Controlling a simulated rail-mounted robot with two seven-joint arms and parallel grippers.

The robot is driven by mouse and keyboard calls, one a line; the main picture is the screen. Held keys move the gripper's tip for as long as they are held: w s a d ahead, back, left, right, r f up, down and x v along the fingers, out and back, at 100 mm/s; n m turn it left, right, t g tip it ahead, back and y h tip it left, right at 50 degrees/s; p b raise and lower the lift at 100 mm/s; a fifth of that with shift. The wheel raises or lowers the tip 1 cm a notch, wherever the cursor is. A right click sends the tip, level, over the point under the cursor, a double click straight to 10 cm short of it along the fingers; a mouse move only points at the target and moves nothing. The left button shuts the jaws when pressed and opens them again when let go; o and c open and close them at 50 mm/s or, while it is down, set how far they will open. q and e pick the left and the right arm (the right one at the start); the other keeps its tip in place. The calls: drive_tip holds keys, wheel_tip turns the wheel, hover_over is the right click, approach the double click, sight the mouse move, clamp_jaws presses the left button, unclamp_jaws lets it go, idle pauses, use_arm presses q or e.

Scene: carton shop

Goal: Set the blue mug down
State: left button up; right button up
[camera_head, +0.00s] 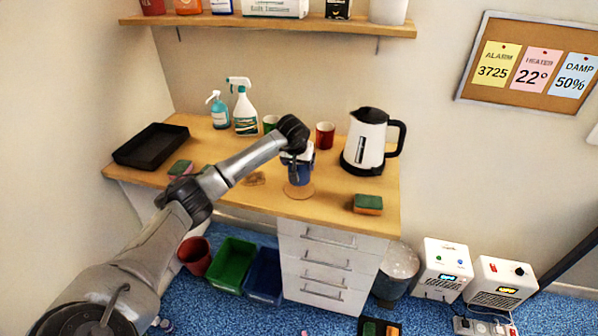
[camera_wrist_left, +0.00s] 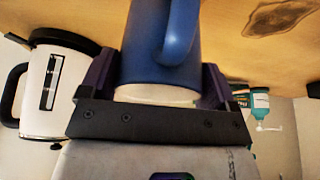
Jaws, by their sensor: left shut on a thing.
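The blue mug (camera_head: 300,176) is upright in my left gripper (camera_head: 297,160) over the front middle of the wooden counter. A round tan coaster (camera_head: 299,192) lies at the mug's base. I cannot tell whether the mug touches it. In the left wrist view, the fingers of my left gripper (camera_wrist_left: 160,90) are on both sides of the blue mug (camera_wrist_left: 150,45), with its handle toward the camera. My right gripper is out of view.
A white kettle (camera_head: 368,140) and red mug (camera_head: 325,135) stand behind to the right. A green mug (camera_head: 270,122) is partly hidden by my arm. A sponge (camera_head: 368,204) lies right; spray bottles (camera_head: 245,112) and a black tray (camera_head: 152,146) are left. A brown stain (camera_head: 255,179) marks the counter.

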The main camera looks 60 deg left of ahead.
sight(299, 171)
use_arm(q)
drive_tip(key=shift+d+f, duration=0.1)
drive_tip(key=shift+f, duration=1.8)
drive_tip(key=o, duration=0.9)
drive_tip(key=shift+f, duration=0.1)
drive_tip(key=shift+o, duration=0.2)
